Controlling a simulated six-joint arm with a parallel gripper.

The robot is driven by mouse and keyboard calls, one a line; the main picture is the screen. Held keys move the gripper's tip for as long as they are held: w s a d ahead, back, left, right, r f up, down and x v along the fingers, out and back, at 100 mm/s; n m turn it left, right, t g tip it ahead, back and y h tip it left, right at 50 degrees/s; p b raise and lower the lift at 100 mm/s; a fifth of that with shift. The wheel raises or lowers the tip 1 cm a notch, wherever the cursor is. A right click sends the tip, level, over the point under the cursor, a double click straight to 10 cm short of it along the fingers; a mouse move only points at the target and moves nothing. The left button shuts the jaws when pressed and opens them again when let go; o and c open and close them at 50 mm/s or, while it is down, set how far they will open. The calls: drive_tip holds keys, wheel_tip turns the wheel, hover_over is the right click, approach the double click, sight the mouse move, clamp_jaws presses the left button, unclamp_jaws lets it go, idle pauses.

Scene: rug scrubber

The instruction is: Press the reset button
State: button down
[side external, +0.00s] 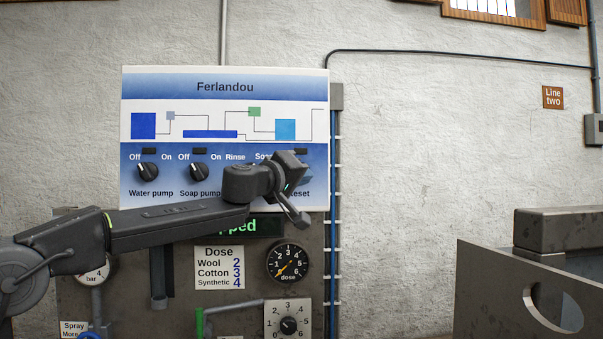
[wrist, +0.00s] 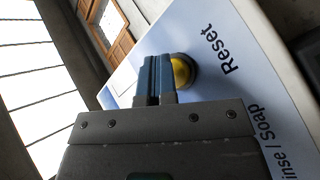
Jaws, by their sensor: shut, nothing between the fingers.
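The reset button (wrist: 182,72) is a round yellow button in a grey ring, beside the word Reset in the wrist view. My gripper (wrist: 155,80) is shut and empty, with its two blue fingers together. In that view the fingertips are right beside the button's left side and cover part of its ring. I cannot tell whether they touch it. In the side view my gripper is in front of the right end of the control panel (side external: 225,88), over the Reset label, and the button is hidden behind it.
Water pump (side external: 148,171) and soap pump (side external: 199,171) knobs sit left of my gripper. Below are a partly covered green display (side external: 258,226), a dose gauge (side external: 288,262) and a dose knob (side external: 288,326). A grey metal structure (side external: 500,290) stands at right.

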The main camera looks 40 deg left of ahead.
drive_tip(key=shift+s+d, duration=0.6)
drive_tip(key=s+d, duration=0.3)
drive_tip(key=shift+s+d, duration=0.25)
idle(1.0)
